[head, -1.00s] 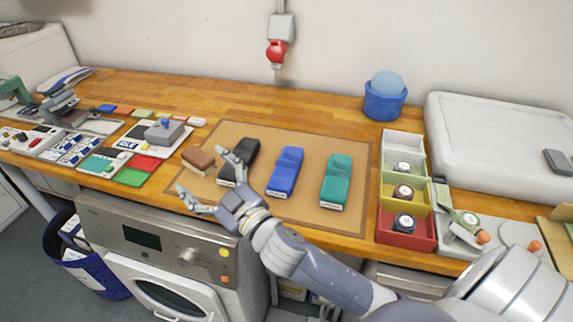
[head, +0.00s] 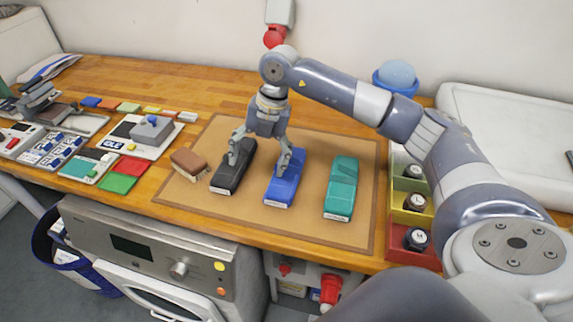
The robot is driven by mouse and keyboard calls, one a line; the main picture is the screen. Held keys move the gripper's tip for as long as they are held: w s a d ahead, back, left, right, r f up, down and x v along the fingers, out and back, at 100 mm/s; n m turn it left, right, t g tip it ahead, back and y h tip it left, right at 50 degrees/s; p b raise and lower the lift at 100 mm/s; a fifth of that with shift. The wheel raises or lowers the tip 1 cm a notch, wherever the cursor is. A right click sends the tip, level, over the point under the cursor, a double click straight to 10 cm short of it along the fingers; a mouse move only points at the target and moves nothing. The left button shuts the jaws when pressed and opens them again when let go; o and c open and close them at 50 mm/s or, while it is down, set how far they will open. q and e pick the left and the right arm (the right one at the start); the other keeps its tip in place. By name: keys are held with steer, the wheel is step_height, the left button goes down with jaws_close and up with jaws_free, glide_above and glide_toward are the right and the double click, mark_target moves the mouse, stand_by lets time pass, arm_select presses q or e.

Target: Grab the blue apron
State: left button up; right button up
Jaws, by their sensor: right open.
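The blue apron (head: 281,188) is a folded, narrow bundle with a white label at its near end. It lies on the brown mat (head: 310,230) between the black folded bundle (head: 229,178) and the green one (head: 341,187). My right gripper (head: 259,163) points down with its fingers spread, open and empty. One finger is over the far part of the black bundle, the other over the far part of the blue apron. I cannot tell whether either finger touches. My left gripper is out of view.
A brown brush (head: 189,163) lies left of the black bundle. Stacked coloured bins (head: 407,236) with round items stand right of the mat. A blue tub (head: 381,82) is behind my right arm. The mat's near strip is clear.

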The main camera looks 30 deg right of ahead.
mark_target(287, 168)
steer(key=d+h, duration=0.1)
steer(key=d, duration=0.2)
steer(key=d+r+m+h, duration=0.1)
steer(key=d, duration=0.1)
steer(key=d+h, duration=0.1)
steer(key=d, duration=0.2)
steer(key=shift+d+r+m+g, duration=0.3)
steer(key=shift+d+r+m, duration=0.05)
steer(key=shift+r+m, duration=0.05)
step_height(287, 168, down, 4)
steer(key=shift+f+p, duration=0.25)
steer(key=shift+p, duration=0.4)
steer(key=shift+f, duration=0.25)
steer(key=f, duration=0.1)
steer(key=f+p, duration=0.2)
steer(key=f, duration=0.1)
steer(key=shift+s+a, duration=0.25)
steer(key=shift+a, duration=0.1)
steer(key=shift+w+f, duration=0.1)
steer(key=shift+f, duration=0.6)
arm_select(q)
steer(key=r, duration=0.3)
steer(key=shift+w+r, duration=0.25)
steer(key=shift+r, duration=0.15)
arm_select(e)
steer(key=c, duration=1.3)
